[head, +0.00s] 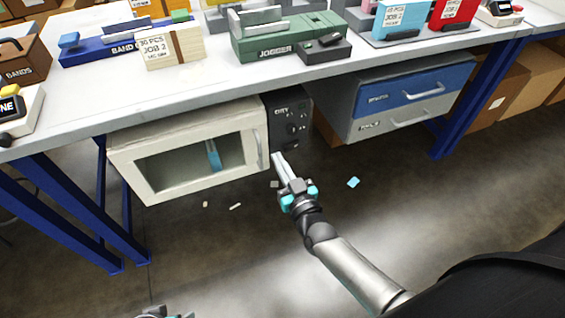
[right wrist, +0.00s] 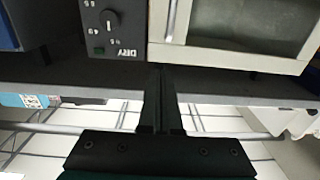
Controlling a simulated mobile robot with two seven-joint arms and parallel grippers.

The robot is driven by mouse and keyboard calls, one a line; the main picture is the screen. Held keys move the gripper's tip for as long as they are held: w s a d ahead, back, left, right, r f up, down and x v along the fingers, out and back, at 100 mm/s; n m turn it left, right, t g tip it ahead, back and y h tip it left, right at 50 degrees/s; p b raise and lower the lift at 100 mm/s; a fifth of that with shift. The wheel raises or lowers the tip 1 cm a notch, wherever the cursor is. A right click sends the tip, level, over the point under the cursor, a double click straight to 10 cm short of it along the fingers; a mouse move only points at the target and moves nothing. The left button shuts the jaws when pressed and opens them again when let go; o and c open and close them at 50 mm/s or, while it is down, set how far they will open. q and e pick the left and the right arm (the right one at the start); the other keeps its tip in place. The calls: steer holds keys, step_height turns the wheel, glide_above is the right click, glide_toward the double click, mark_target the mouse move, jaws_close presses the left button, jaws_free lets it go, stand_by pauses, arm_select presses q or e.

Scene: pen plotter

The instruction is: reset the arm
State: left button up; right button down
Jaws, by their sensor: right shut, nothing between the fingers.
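My right gripper (head: 278,158) reaches in from the lower right, in front of the white cabinet's handle side and below the table edge. Its fingers are together with nothing between them. In the right wrist view the shut fingers (right wrist: 160,85) point at the gap between the dark control panel and the white door. Only a small piece of what looks like my left gripper (head: 165,312) shows at the bottom edge of the head view; its fingers cannot be made out.
The white cabinet (head: 125,160) has a closed windowed door, with a blue item inside. The dark DRY panel (head: 290,125) adjoins it. Blue and grey drawers (head: 415,90) hang at the right. Small scraps lie on the floor, including a light blue piece (head: 353,182).

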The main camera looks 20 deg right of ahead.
arm_select(q)
steer(key=shift+s+f, duration=0.2)
steer(key=shift+f, duration=0.4)
arm_select(e)
steer(key=shift+s, duration=0.9)
steer(key=shift+f, duration=0.1)
steer(key=s+d+f+n+g+y+p, duration=0.15)
steer(key=s+f+g+p, duration=0.55)
steer(key=s+f, duration=0.8)
arm_select(q)
steer(key=s+a+f+p, duration=0.1)
steer(key=s+a+f, duration=0.3)
steer(key=s+f, duration=0.2)
steer(key=s+a+f+g+p, duration=0.1)
steer(key=s+a+f+p, duration=0.1)
steer(key=s+a+f, duration=0.2)
steer(key=s+f, duration=0.1)
steer(key=s, duration=0.2)
steer(key=shift+f+y, duration=0.4)
arm_select(e)
steer(key=s+d+f+g+h, duration=0.1)
steer(key=s+f+g, duration=0.3)
steer(key=s, duration=0.5)
steer(key=s+d+f+g+h, duration=0.1)
steer(key=s+d+f+g, duration=0.2)
steer(key=s, duration=0.6)
steer(key=shift+s+f+n+g, duration=0.35)
steer(key=shift+f+n+g, duration=0.1)
steer(key=shift+f+g, duration=0.4)
